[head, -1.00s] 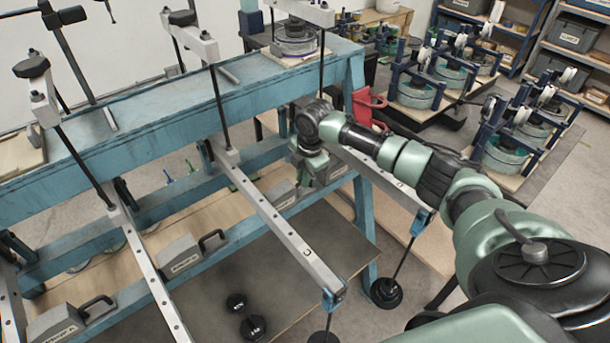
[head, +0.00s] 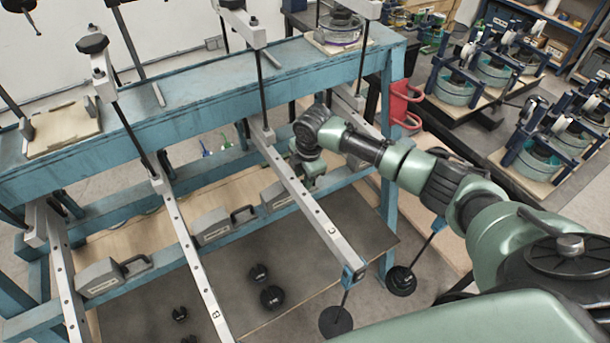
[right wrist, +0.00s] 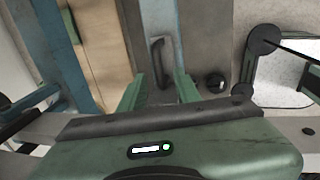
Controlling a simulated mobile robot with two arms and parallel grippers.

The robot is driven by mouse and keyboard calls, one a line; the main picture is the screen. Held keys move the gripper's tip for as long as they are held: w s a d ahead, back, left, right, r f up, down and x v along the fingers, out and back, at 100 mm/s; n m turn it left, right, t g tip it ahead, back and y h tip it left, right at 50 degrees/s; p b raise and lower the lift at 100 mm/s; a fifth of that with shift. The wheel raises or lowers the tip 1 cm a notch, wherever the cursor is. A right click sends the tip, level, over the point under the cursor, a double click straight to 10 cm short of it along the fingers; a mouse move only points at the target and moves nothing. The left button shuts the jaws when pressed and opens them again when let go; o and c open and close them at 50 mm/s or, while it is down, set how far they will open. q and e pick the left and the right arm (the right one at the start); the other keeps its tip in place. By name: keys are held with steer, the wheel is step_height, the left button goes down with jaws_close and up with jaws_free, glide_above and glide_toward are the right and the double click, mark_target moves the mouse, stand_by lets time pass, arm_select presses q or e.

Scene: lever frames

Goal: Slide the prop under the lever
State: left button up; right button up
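A grey block-shaped prop (head: 275,198) with a black handle (right wrist: 157,62) stands low behind the third lever (head: 300,198), a long grey bar. In the head view the lever's bar crosses in front of the prop's right side, so I cannot tell how far under it the prop sits. My right gripper (head: 312,172) is low, just right of that lever. In the right wrist view the gripper's green fingers (right wrist: 158,90) are apart, one on each side of the handle, with gaps showing. My left gripper is not in view.
Two similar props stand left, one at the middle (head: 212,228) and one further left (head: 102,278). Other levers (head: 185,250) run parallel. Round black weights (head: 272,297) lie on the dark mat (head: 330,236). A blue bench leg (head: 390,160) stands right of the gripper.

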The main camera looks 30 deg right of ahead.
steer(key=shift+d, duration=0.1)
steer(key=shift+d+r, duration=0.1)
steer(key=shift+r, duration=0.15)
step_height(320, 180, up, 7)
steer(key=s+b, duration=0.1)
steer(key=shift+s+b, duration=0.25)
steer(key=shift+b, duration=0.05)
stand_by(0.3)
